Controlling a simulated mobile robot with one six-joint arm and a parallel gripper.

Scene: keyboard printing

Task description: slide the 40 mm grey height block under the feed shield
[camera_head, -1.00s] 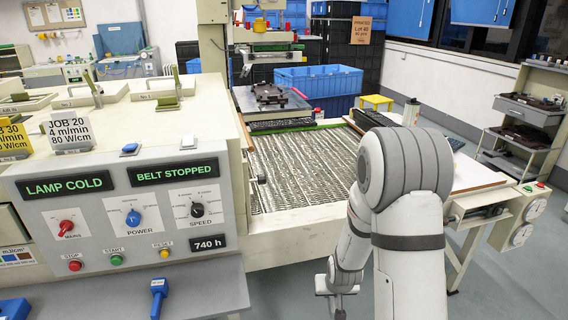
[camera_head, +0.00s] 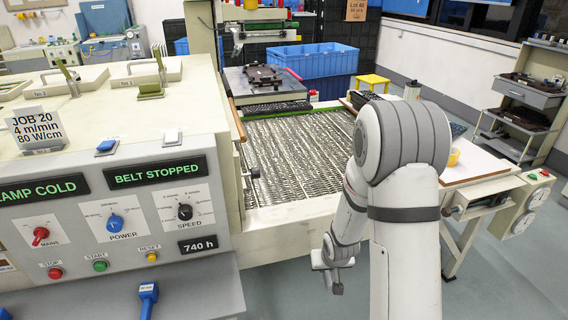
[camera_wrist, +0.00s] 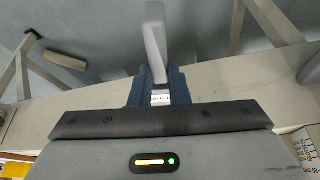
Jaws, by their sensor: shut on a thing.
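My gripper (camera_head: 333,272) hangs low in front of the belt machine, left of my arm. In the wrist view its dark blue fingers (camera_wrist: 159,88) are closed around a light grey block (camera_wrist: 154,32), which sticks out beyond them as a long narrow piece. A small printed mark shows on its near part. The block is hard to make out in the head view. The feed shield seems to be the cream edge (camera_head: 232,150) of the lamp housing beside the belt (camera_head: 300,150); the gap under it cannot be made out. The gripper is clear of the housing.
The control panel (camera_head: 118,215) reads lamp cold and belt stopped. A wooden-edged side table (camera_head: 490,160) with a yellow tape roll (camera_head: 453,157) stands right of the belt. A blue crate (camera_head: 315,60) is behind. Open floor (camera_head: 280,285) lies below the belt's near side.

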